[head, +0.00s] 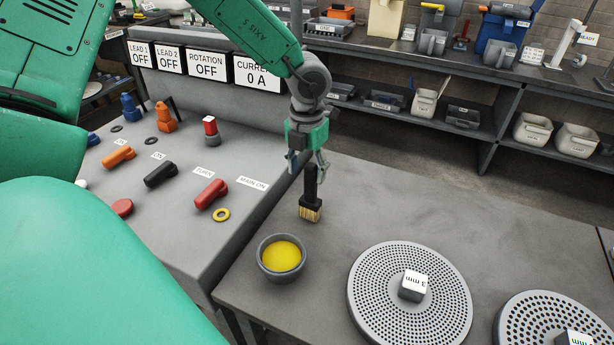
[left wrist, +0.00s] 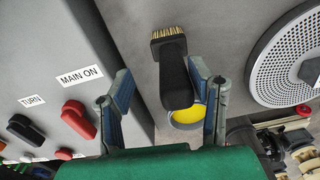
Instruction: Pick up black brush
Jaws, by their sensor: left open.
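The black brush (head: 311,188) stands on the grey table, bristles down and handle pointing up. Its pale bristles (head: 310,212) rest near the bowl. In the left wrist view the brush's black handle (left wrist: 175,80) lies between the two fingers and its bristles point to the top. My left gripper (head: 307,164) is open, pointing down over the top of the handle. In the left wrist view the left gripper (left wrist: 165,90) shows a gap on both sides of the handle. My right gripper is not in view.
A grey bowl (head: 262,267) of yellow contents stands close in front of the brush. A perforated disc (head: 365,300) and another disc (head: 520,308) lie to the right. The control panel (head: 215,255) with knobs rises at left. The table behind the larger disc is clear.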

